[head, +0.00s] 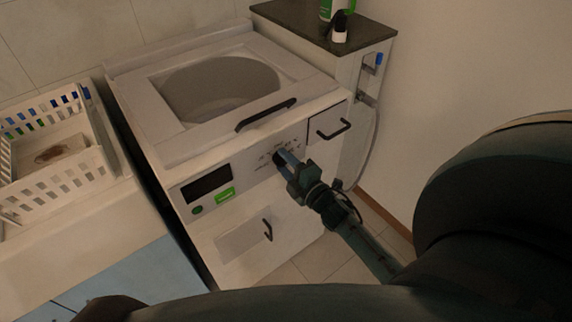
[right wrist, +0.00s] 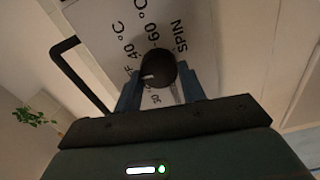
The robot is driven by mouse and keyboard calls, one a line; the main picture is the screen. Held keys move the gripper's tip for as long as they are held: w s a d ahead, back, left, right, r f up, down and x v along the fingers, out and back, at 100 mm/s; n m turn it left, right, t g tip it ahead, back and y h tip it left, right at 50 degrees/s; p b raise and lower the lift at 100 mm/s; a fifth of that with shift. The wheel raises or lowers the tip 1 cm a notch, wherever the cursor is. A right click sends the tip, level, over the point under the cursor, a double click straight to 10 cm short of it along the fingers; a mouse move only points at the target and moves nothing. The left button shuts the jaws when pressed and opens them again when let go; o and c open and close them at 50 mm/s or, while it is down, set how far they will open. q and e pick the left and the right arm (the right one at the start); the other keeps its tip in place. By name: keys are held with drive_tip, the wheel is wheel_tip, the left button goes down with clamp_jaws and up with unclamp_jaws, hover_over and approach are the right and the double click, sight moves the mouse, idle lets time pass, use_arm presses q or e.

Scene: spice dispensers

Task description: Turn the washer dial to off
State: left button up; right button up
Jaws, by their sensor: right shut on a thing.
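The white washer (head: 240,160) stands tilted in the head view, with its control panel facing me. Its round dark dial (right wrist: 158,68) shows in the right wrist view, ringed by printed labels such as 40 °C, 60 °C and SPIN. My right gripper (head: 283,158) reaches the panel in the head view. In the right wrist view its two blue fingers (right wrist: 160,88) stand on either side of the dial and are shut on it. The dial's exact setting is hard to read. My left gripper is not in view.
A white basket (head: 62,190) sits on the counter at the left. A narrow cabinet with a dark top (head: 290,15) stands right of the washer, with bottles (head: 340,28) on it. Black handles (head: 266,114) stick out from the washer. Tiled floor lies at the right.

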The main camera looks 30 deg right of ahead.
drive_tip(key=shift+n, duration=0.6)
drive_tip(key=o, duration=1)
drive_tip(key=s, duration=0.8)
drive_tip(key=s+d+b, duration=0.1)
drive_tip(key=s, duration=0.4)
